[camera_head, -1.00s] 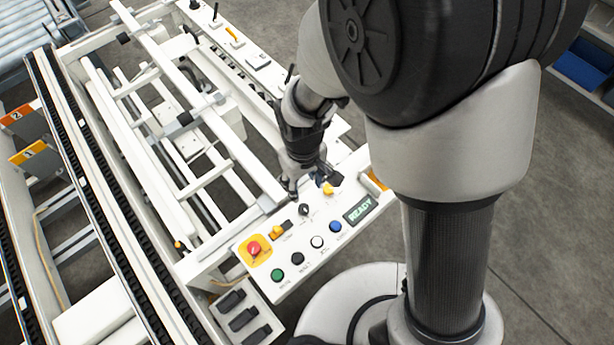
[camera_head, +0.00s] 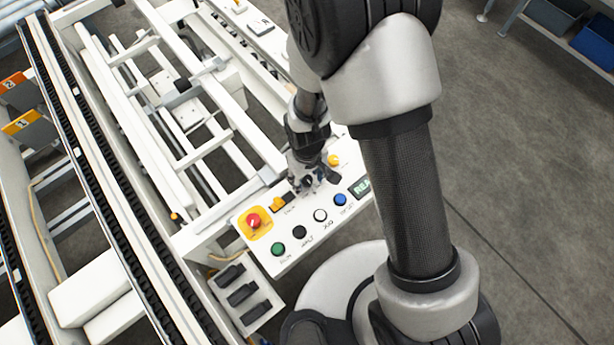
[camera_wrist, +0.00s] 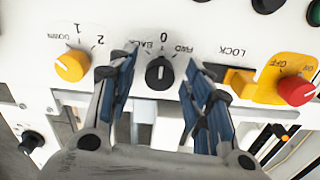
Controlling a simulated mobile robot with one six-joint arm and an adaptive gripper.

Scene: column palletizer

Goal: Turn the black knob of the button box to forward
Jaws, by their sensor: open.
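The button box (camera_head: 290,247) is a white sloped panel in the head view. Its black knob (camera_wrist: 159,72) sits near the middle of the wrist view, and its white mark points at 0, between the BACK and FWD labels. My gripper (camera_wrist: 161,78) is open, with one blue-padded finger on each side of the knob and visible gaps to it. In the head view my gripper (camera_head: 310,186) is low over the panel and hides the knob. I cannot tell how high the fingertips are above the panel.
Green (camera_head: 278,249), black (camera_head: 299,232), white (camera_head: 320,215) and blue (camera_head: 340,199) buttons line the panel's front.

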